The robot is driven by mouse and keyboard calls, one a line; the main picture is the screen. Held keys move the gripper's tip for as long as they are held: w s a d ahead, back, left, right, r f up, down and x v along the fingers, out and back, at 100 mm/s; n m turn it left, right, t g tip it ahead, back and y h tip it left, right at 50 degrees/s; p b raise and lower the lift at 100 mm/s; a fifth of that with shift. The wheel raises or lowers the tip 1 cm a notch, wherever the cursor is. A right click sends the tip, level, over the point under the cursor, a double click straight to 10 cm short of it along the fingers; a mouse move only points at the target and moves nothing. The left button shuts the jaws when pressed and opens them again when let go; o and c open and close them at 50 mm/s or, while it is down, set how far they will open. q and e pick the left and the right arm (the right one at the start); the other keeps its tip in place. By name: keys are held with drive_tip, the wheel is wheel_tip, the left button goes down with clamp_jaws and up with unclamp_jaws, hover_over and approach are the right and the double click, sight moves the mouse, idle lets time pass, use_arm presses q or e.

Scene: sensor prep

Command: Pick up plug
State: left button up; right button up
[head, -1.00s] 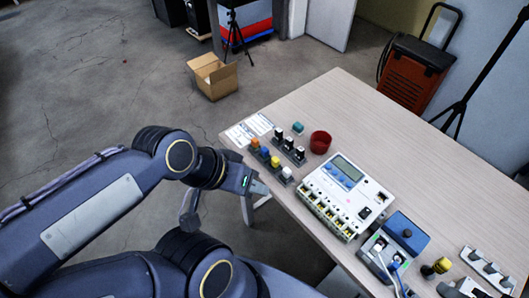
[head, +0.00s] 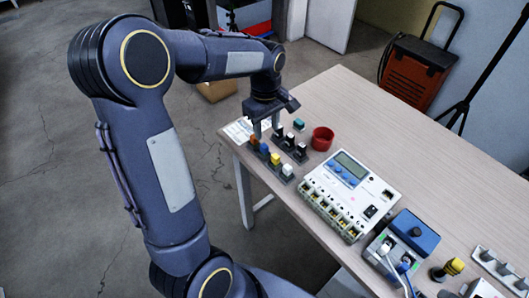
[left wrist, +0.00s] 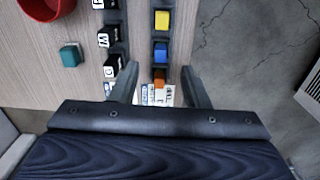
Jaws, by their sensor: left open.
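A row of coloured plugs stands in a dark strip near the table's left corner: orange (head: 254,142), blue (head: 264,148), yellow (head: 275,159) and white (head: 287,169). A second strip beside it holds black plugs (head: 290,139) with white markings. My left gripper (head: 266,130) points down, open and empty, over the far end of the rows. In the left wrist view its fingers (left wrist: 159,84) lie left and right of the orange plug (left wrist: 159,76), with the blue plug (left wrist: 160,51) just beyond. I cannot tell the height left. My right gripper is out of view.
A teal block (head: 299,124) and red cup (head: 322,138) stand beside the strips. A white meter box (head: 348,187) and a blue device (head: 412,232) with cables occupy the table's front. White labelled cards (head: 238,131) lie at the corner. The table's back is clear.

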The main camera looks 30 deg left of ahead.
sight(264, 145)
use_arm(q)
drive_tip(key=shift+w+a+f, duration=0.15)
drive_tip(key=shift+w+f, duration=0.25)
drive_tip(key=shift+f, duration=0.4)
drive_tip(key=f, duration=0.7)
drive_tip(key=shift+s+a, duration=0.2)
drive_tip(key=shift+a, duration=0.15)
clamp_jaws()
